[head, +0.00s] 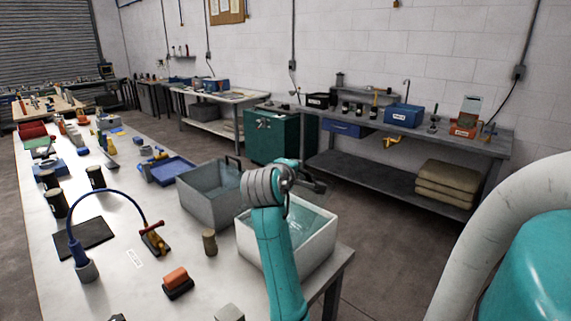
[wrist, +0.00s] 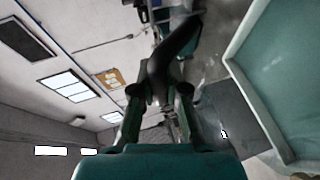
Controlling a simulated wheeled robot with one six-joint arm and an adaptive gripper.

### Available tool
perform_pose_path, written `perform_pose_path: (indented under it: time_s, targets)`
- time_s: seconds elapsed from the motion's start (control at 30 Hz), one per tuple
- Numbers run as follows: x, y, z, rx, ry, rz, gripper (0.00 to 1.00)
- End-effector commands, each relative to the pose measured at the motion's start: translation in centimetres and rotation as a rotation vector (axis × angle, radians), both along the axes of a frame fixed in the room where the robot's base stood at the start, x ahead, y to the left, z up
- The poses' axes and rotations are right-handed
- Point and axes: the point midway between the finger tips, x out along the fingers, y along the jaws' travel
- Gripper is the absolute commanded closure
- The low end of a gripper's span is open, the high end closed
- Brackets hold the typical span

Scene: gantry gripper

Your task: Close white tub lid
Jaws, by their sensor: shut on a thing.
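The white tub (head: 322,252) stands at the near right end of the long table, partly hidden behind my arm. Its top shows a pale teal, glassy surface inside a white rim; I cannot tell whether this is the lid or the inside. In the wrist view a teal panel with a pale rim (wrist: 232,62) fills the right side. My gripper (head: 312,184) is above the tub's far side. In the wrist view my gripper (wrist: 160,98) has its fingers closed around a dark curved bar (wrist: 174,55). What the bar belongs to is unclear.
A grey bin (head: 200,207) stands close left of the white tub. A small brown cylinder (head: 209,242) and an orange-topped block (head: 177,282) are on the table nearby. A workbench (head: 420,140) stands behind, across open floor.

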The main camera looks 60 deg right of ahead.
Motion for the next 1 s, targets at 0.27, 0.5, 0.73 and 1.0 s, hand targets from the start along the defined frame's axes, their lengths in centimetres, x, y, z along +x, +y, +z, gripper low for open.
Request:
perform_pose_path:
  time_s: [0.27,0.5,0.73,1.0]
  targets:
    - [-0.8,-2.6,-4.3,0.093,-0.016,0.000,1.00]
    - [-1.0,-3.8,-7.6,0.147,-0.030,0.004,1.00]
    - [-1.1,-4.3,-9.2,0.225,-0.056,0.006,1.00]
    - [-1.0,-4.4,-10.1,0.270,-0.069,0.009,1.00]
